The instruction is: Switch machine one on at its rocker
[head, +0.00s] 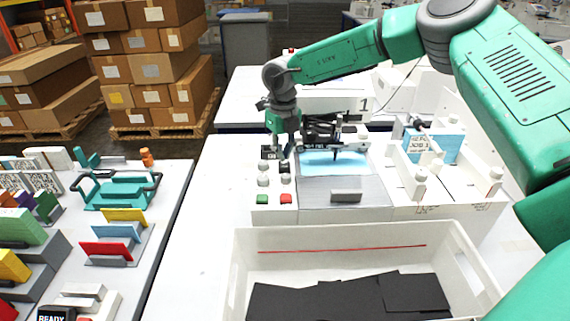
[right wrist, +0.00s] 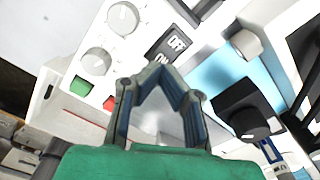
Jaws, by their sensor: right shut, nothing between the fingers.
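Machine one (head: 345,195) is the white plotter with a "1" sign (head: 364,105) behind it. Its front left panel carries the dark rocker (head: 285,167), marked OFF and ON. In the right wrist view the rocker (right wrist: 170,45) lies just beyond my fingertips, which overlap its ON end. My right gripper (head: 283,152) points down over the panel, shut and empty; its fingertips also show in the right wrist view (right wrist: 154,72). I cannot tell whether they touch the rocker or which way it is pressed. My left gripper is not in view.
White knobs (right wrist: 123,18), a green button (head: 262,199) and a red button (head: 286,199) sit close to the rocker. A white bin (head: 355,236) with black sheets stands in front. A side table (head: 165,215) with colored holders is at left.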

